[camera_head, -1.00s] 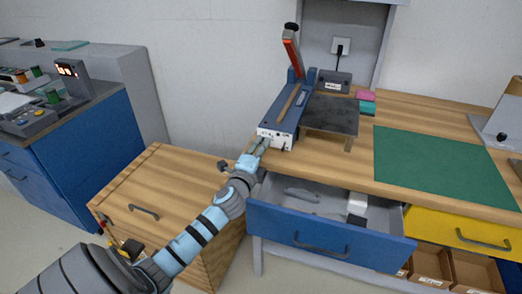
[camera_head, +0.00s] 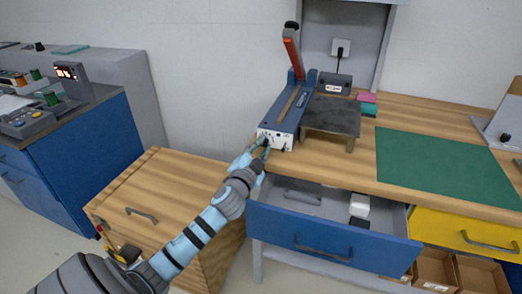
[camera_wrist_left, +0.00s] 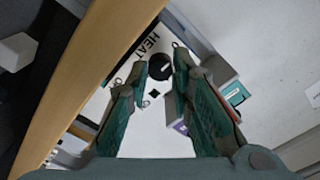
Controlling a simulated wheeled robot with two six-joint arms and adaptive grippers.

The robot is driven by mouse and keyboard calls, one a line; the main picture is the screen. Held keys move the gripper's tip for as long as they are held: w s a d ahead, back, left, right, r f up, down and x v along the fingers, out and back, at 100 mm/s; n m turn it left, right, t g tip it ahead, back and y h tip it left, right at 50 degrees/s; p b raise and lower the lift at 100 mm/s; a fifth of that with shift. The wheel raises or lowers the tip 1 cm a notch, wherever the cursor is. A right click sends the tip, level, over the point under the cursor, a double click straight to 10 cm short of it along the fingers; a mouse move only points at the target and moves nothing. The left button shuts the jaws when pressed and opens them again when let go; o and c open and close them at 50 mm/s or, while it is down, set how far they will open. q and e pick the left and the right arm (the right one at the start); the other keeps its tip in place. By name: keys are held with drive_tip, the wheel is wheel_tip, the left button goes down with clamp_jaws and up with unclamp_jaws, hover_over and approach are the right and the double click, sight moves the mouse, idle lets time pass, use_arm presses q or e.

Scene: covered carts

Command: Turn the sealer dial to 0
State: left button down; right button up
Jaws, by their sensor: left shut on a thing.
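In the left wrist view, the panel carries the word HEAT and a round black dial (camera_wrist_left: 160,67) with a light mark. My left gripper (camera_wrist_left: 160,64) has its fingertips on either side of the dial and is shut on it. The scale numbers around the dial are too small or hidden to read. My right gripper is not in view.
An open blue drawer (camera_head: 325,240) juts out below the bench, close to my left arm. A wooden cabinet (camera_head: 160,195) stands at left. A green mat (camera_head: 440,165) lies on the bench at right. A dark plate (camera_head: 332,115) sits beside the sealer.

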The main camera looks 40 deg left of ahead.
use_arm(q)
drive_tip(key=shift+f+n, duration=0.1)
drive_tip(key=shift+n, duration=0.2)
drive_tip(key=c, duration=1.4)
unclamp_jaws()
drive_tip(key=v, duration=1.2)
